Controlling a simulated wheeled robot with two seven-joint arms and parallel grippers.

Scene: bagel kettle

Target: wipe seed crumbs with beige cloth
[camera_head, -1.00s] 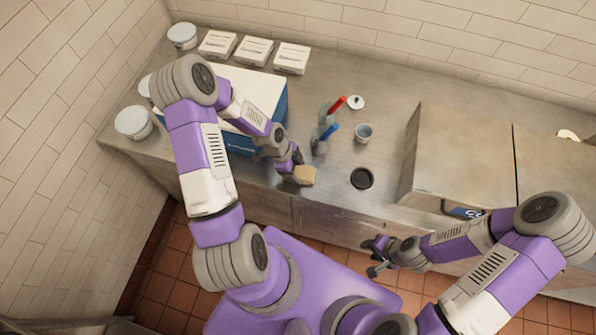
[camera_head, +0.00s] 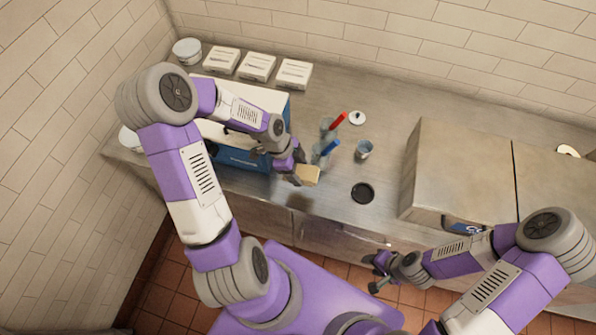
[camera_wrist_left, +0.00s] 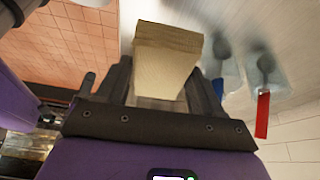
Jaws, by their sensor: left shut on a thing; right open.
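The beige cloth (camera_head: 308,175) is a small folded block. My left gripper (camera_head: 296,175) is shut on it and holds it over the front part of the steel counter, left of the round black disc. In the left wrist view the cloth (camera_wrist_left: 167,60) sits between the two dark fingers of the left gripper (camera_wrist_left: 160,88). My right gripper (camera_head: 376,272) is open and empty, low in front of the counter. I cannot make out any seed crumbs in these views.
Two clear containers with a red-handled tool (camera_head: 337,121) and a blue-handled tool (camera_head: 330,148) stand just behind the cloth. A small cup (camera_head: 363,149) and the black disc (camera_head: 362,193) are to the right. A blue and white box (camera_head: 238,158) is left. A steel cabinet (camera_head: 462,170) stands right.

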